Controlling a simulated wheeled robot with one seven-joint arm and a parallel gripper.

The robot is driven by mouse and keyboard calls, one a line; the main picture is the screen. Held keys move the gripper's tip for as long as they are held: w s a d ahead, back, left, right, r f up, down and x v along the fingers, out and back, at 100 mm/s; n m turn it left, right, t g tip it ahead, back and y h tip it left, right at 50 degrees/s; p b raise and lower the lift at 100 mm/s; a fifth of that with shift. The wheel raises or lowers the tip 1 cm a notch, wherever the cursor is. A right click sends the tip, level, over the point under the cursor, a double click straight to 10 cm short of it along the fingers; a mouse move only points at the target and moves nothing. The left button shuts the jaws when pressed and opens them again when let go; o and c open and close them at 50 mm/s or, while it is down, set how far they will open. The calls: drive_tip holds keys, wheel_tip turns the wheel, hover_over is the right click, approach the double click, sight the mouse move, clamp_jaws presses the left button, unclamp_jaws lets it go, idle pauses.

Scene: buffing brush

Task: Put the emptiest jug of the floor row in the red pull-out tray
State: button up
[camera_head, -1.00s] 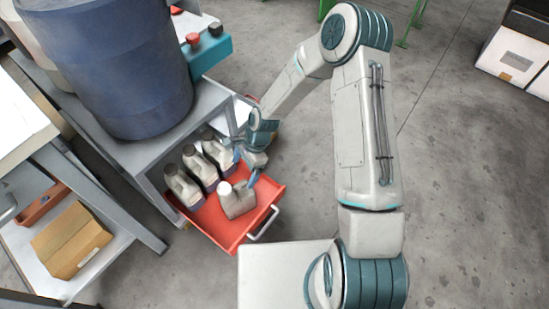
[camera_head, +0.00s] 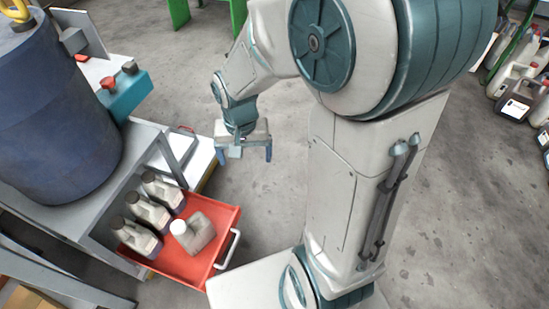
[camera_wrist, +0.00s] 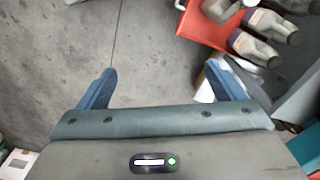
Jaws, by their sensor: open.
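The red pull-out tray (camera_head: 190,262) is slid out from under a grey bench at the lower left of the head view; its corner also shows at the top of the wrist view (camera_wrist: 200,28). A pale jug with a white cap (camera_head: 194,233) stands in its front part, apart from my gripper. Behind it is a row of three jugs with dark caps and dark lower parts (camera_head: 152,211). My gripper (camera_head: 245,152) is open and empty, up and to the right of the tray; its blue fingers show in the wrist view (camera_wrist: 160,90). At the right edge is a floor row of jugs (camera_head: 518,100), partly cut off.
A big blue drum (camera_head: 55,120) stands on the grey bench (camera_head: 150,140), with a teal box with red and black knobs (camera_head: 124,92) beside it. Green legs (camera_head: 180,10) stand at the top. The concrete floor between tray and floor row is clear.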

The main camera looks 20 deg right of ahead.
drive_tip(key=s+d+r+n+t, duration=0.1)
drive_tip(key=s+d+r+n, duration=0.2)
drive_tip(key=s+r, duration=0.3)
drive_tip(key=s+d, duration=0.1)
drive_tip(key=s, duration=0.2)
drive_tip(key=shift+r+n, duration=0.3)
drive_tip(key=shift+w+d, duration=0.1)
